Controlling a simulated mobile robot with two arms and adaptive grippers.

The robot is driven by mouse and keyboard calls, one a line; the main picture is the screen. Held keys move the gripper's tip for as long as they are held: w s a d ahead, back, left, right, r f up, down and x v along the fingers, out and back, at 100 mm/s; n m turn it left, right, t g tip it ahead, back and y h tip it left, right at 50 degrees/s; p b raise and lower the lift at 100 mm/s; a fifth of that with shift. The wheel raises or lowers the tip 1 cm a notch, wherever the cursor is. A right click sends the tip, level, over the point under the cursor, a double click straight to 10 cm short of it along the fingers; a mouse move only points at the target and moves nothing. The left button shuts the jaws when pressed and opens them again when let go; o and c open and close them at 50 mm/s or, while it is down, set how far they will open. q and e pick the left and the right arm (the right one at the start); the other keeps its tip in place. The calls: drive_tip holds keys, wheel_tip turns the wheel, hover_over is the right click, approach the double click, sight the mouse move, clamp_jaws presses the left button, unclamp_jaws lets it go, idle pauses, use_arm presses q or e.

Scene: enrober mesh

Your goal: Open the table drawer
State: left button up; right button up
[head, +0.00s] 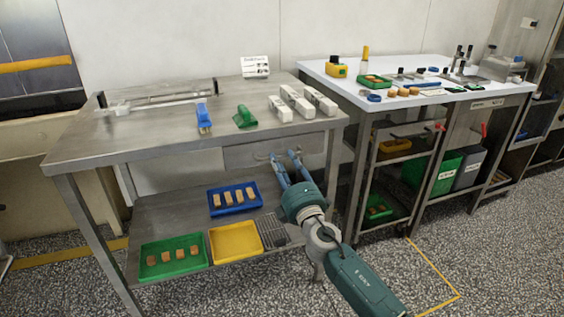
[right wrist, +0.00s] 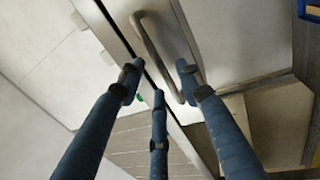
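The steel table (head: 150,135) stands at the left in the head view. Its drawer (head: 240,155) is under the top at the right end and looks shut. The drawer's bar handle (right wrist: 155,50) shows in the right wrist view. My right gripper (head: 284,157) is in front of the drawer, partly covering it and the handle. In the right wrist view its three fingers (right wrist: 160,75) are spread, with the handle between the outer two. I cannot tell whether any finger touches it. My left gripper is in neither view.
On the tabletop are a blue brush (head: 203,118), a green scraper (head: 244,117) and white boxes (head: 303,102). The lower shelf holds a green tray (head: 150,272), a blue tray (head: 215,208) and a yellow tray (head: 236,242). A white-topped bench (head: 345,88) stands at the right.

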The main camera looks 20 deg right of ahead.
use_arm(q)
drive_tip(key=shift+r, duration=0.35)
use_arm(e)
drive_tip(key=shift+w+r, duration=0.1)
drive_tip(key=shift+w, duration=0.5)
clamp_jaws()
drive_tip(key=shift+s, duration=0.1)
